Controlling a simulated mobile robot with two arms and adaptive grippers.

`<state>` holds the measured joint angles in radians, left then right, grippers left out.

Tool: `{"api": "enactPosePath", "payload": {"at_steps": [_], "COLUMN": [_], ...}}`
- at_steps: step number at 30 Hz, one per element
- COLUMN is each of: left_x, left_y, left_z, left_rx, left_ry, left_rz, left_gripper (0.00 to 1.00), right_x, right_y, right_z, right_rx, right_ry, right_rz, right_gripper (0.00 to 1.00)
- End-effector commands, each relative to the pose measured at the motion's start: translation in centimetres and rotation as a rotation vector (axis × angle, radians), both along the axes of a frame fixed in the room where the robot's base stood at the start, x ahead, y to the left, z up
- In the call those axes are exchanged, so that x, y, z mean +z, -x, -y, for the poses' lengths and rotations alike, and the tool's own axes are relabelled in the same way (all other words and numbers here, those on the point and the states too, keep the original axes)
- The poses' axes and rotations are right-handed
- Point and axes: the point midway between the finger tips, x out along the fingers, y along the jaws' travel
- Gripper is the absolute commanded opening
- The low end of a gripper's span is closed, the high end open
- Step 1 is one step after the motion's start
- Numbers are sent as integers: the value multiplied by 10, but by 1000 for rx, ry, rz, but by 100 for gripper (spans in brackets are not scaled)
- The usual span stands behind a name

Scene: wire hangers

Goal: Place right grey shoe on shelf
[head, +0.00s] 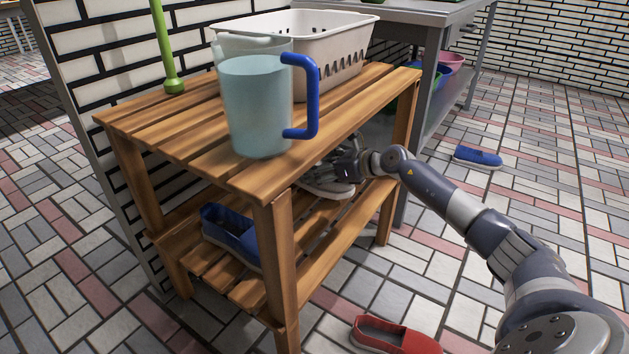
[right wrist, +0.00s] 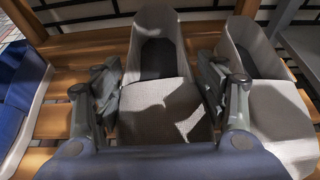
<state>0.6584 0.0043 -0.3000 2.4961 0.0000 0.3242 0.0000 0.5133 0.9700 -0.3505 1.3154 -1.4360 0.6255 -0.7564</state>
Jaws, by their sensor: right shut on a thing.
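My right gripper (head: 345,166) reaches under the top of the wooden rack, over its lower shelf (head: 345,235). In the right wrist view the right gripper (right wrist: 160,88) has one finger on each side of a grey shoe (right wrist: 163,100) and is shut on it. This shoe is at or just above the shelf slats; I cannot tell whether it touches them. A second grey shoe (right wrist: 265,90) sits close to its right. In the head view a grey shoe (head: 328,189) shows partly below my gripper. My left gripper is not in view.
A blue shoe (head: 231,236) is on the lower shelf; another blue shoe (head: 478,157) and a red shoe (head: 395,337) lie on the floor. The rack top holds a pitcher (head: 257,105) and a white basket (head: 335,45). A front rack leg (head: 277,270) stands nearby.

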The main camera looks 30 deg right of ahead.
Motion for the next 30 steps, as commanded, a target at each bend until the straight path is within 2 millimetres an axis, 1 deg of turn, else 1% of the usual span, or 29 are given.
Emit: {"api": "enactPosePath", "payload": {"at_steps": [2, 5, 13, 15, 22, 25, 26, 27, 28, 30], "left_x": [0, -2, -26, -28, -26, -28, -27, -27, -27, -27], "left_y": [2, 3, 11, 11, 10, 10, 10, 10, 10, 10], "left_z": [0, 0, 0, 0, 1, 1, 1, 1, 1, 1], "left_rx": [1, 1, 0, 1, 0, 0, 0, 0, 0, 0], "left_ry": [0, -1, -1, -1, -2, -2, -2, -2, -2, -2], "left_rz": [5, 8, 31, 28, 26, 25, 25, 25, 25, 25], "left_gripper": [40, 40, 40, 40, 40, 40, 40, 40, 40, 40], "right_x": [1, -2, -34, -36, -34, -37, -37, -37, -37, -37], "right_y": [-4, -5, -4, -4, -4, -4, -4, -4, -4, -4], "right_z": [-2, -2, -2, -2, -2, -2, -2, -2, -2, -2], "right_rx": [-1, 0, 0, -1, -1, 0, 0, 0, 0, 0], "right_ry": [0, 0, -1, 0, 0, -1, 0, 0, 0, 0], "right_rz": [3, 1, 0, 0, 0, 0, -2, -2, -3, -3], "right_gripper": [34, 34, 34, 34, 34, 34, 71, 80, 86, 88]}}
